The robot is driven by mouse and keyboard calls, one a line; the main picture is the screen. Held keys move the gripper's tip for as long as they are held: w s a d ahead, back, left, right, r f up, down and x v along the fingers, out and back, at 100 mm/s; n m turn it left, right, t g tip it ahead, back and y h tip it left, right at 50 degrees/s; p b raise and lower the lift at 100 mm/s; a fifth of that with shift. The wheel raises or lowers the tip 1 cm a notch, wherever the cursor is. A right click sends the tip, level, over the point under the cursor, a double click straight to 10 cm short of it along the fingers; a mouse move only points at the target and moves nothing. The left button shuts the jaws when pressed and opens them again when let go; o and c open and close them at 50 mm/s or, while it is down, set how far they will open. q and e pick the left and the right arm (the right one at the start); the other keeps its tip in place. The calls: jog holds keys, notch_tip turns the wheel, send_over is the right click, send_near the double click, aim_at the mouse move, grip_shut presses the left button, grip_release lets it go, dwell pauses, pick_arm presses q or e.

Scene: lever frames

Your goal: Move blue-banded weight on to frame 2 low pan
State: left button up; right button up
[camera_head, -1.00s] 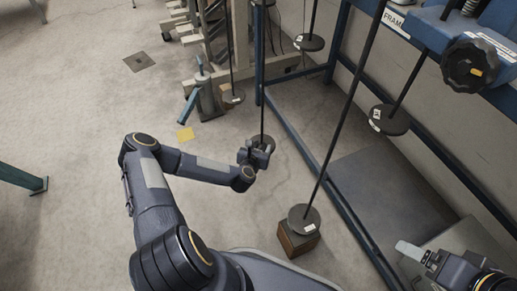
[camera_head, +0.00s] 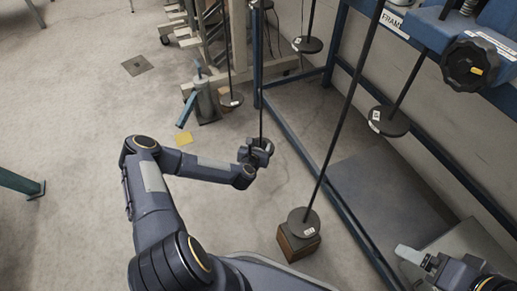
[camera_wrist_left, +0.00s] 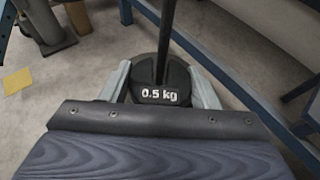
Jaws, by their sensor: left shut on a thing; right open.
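My left gripper (camera_head: 257,153) is shut on a dark round weight (camera_wrist_left: 160,82) marked "0.5 kg". In the left wrist view its two pale fingers clasp the weight's sides, and a dark upright rod stands at the weight's slot. I see no blue band on the weight from here. In the head view the weight is mostly hidden by the gripper. A low pan (camera_head: 304,220) on a rod rests on or just above a wooden block. My right gripper (camera_head: 415,257) is partly in view at the lower right; it is open and apart from the pans.
More round pans hang on rods: one at the back left (camera_head: 230,101), one at the back (camera_head: 307,44), one at the right (camera_head: 388,121). A blue frame rail (camera_head: 318,172) runs beside the wooden block (camera_head: 298,243). A black knob (camera_head: 470,63) sits upper right.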

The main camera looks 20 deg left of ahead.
pick_arm(q)
jog(key=shift+w+a+r+b, duration=0.1)
jog(key=shift+w+b, duration=0.3)
jog(key=shift+w, duration=0.55)
dwell(0.5)
jog(key=shift+f+b, duration=0.45)
jog(key=shift+b, duration=0.05)
dwell(0.5)
jog(key=o, duration=1.1)
jog(key=shift+c, duration=0.2)
jog(key=shift+o, duration=0.7)
jog(key=shift+f, duration=0.1)
jog(key=shift+p+v, duration=0.55)
jog(key=shift+v, duration=0.7)
jog(key=shift+p+v, duration=0.75)
jog(key=shift+v, duration=1.55)
